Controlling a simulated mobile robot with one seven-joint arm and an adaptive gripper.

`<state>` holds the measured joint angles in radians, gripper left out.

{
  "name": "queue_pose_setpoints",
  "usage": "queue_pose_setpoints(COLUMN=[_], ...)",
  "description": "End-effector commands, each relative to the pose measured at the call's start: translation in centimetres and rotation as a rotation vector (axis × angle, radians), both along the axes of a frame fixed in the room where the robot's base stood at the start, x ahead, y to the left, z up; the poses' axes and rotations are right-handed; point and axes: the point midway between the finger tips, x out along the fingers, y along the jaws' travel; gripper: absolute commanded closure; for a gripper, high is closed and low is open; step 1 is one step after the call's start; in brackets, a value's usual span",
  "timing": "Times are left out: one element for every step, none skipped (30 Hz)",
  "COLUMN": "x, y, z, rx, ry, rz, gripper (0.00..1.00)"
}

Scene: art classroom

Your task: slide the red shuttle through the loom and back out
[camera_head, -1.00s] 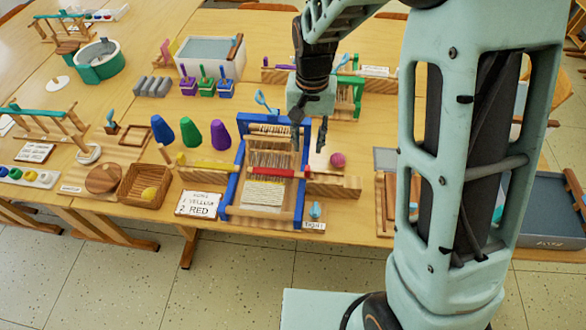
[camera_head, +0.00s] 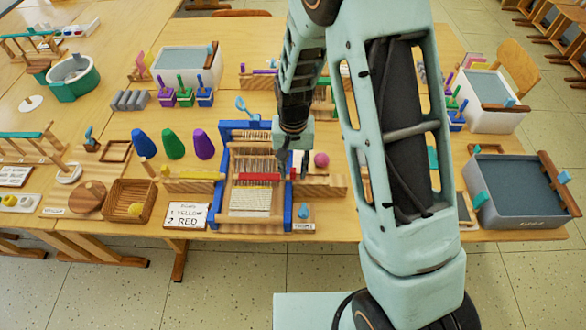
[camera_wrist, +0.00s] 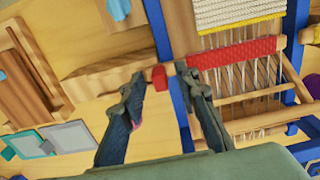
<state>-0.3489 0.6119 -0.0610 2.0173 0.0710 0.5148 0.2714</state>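The red shuttle (camera_head: 260,177) lies across the threads of the blue-framed loom (camera_head: 223,190), in its right part. In the wrist view the red shuttle (camera_wrist: 238,53) spans the threads, and a short red end shows beyond the blue side post (camera_wrist: 160,78). My gripper (camera_head: 294,170) is low at the loom's right side. In the wrist view my gripper (camera_wrist: 160,84) is open, with a finger on each side of that red end and gaps between. The yellow shuttle (camera_head: 198,175) lies on a wooden rest left of the loom. Part of the loom's right side is hidden by my gripper.
A wooden rest (camera_head: 328,186) and a pink ball (camera_head: 321,160) are right of the loom. A card reading "1 YELLOW 2 RED" (camera_head: 186,216) stands front left. Three coloured cones (camera_head: 173,144) stand behind left. A grey-topped tub (camera_head: 525,195) is at the far right.

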Motion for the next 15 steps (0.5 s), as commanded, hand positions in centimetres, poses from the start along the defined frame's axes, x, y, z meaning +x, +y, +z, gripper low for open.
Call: queue_pose_setpoints(x=[0.00, 0.00, 0.01, 0.02, 0.02, 0.02, 0.02, 0.02, 0.02, 0.02, 0.02, 0.02, 0.02, 0.02, 0.01], y=[0.00, 0.01, 0.01, 0.01, 0.01, 0.02, 0.02, 0.02, 0.02, 0.02, 0.02, 0.02, 0.02, 0.02, 0.03], z=[-0.24, -0.33, -0.41, -0.44, -0.46, -0.46, -0.45, -0.45, -0.44, -0.44, -0.44, -0.43, -0.43, -0.43, -0.42], rx=[0.000, 0.000, 0.000, 0.000, 0.000, 0.001, 0.001, 0.001, 0.000, 0.000, 0.000, 0.000, 0.000, 0.000, 0.000], ry=[0.000, 0.000, 0.000, -0.001, -0.001, -0.001, -0.001, -0.001, -0.001, -0.001, -0.001, -0.001, -0.001, -0.001, -0.001], rz=[0.000, 0.000, 0.000, 0.000, 0.000, 0.000, 0.000, 0.000, 0.000, 0.000, 0.000, 0.000, 0.000, 0.000, 0.000], gripper=[0.71, 0.71, 0.71, 0.71, 0.71, 0.71, 0.71, 0.71, 0.71, 0.71, 0.73, 0.78, 0.81, 0.84, 0.89])
